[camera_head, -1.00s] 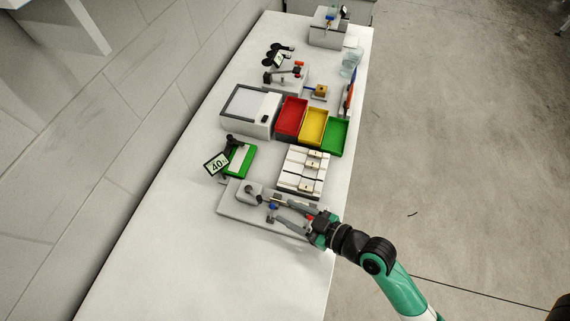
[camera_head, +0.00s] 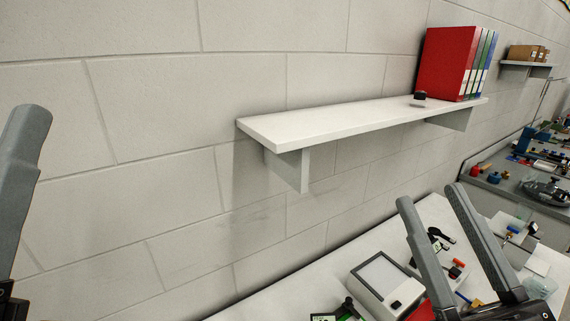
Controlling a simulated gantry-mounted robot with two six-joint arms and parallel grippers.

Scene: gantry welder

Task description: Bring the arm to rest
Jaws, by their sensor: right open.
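My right gripper (camera_head: 430,196) rises from the lower right in the head view. Its two long grey fingers stand apart and point up, with nothing between them. Behind it lies the white workbench (camera_head: 290,293). My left gripper (camera_head: 24,150) is at the left edge. Only one grey finger of it shows, and the rest is cut off by the frame, so its opening cannot be told.
A white shelf (camera_head: 330,119) on the block wall carries red, green and blue binders (camera_head: 446,62) and a small dark object (camera_head: 420,96). The bench holds a white device with a grey screen (camera_head: 382,278). A cluttered second bench (camera_head: 505,187) stands at the far right.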

